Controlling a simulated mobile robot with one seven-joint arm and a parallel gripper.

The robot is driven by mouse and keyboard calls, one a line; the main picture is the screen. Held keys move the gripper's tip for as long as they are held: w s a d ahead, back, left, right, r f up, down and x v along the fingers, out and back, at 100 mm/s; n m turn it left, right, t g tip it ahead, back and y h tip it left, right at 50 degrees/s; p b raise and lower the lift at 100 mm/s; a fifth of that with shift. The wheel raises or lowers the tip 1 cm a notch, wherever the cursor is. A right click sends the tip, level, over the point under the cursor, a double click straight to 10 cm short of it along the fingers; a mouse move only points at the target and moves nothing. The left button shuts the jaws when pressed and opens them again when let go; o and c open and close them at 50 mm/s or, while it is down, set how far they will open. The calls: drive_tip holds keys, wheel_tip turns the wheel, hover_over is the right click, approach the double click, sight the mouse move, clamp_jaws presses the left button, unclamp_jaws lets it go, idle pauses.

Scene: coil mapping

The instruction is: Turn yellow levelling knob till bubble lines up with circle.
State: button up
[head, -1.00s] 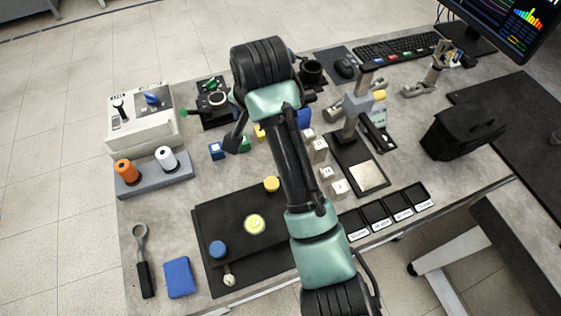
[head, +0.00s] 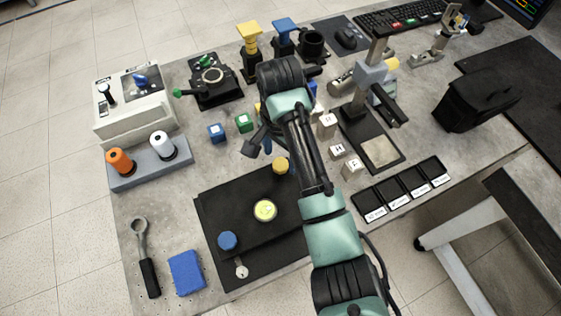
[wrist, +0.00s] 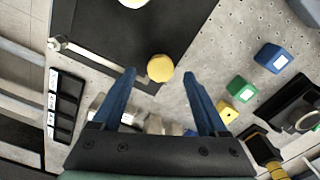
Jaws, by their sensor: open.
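The yellow levelling knob (head: 281,165) stands at the back right corner of a black plate (head: 222,203). In the wrist view the yellow knob (wrist: 160,68) appears between the tips of my open gripper (wrist: 159,73), whose blue fingers lie to either side; I cannot tell the height gap or any contact. In the head view my gripper (head: 279,156) is partly hidden behind my arm. The round bubble level (head: 265,210) is yellow-green on the plate; its bubble is too small to place against the circle. A blue knob (head: 228,240) stands at the plate's left front.
Small blue (head: 216,133) and green (head: 244,122) cubes lie behind the plate. Light lettered blocks (head: 337,150) and a stand with a pale square (head: 381,152) are to the right. Black trays (head: 402,190) line the right front. A blue pad (head: 187,272) and wrench (head: 145,258) lie left.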

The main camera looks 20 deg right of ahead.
sight(280, 165)
drive_tip(key=shift+f, duration=1.3)
clamp_jaws()
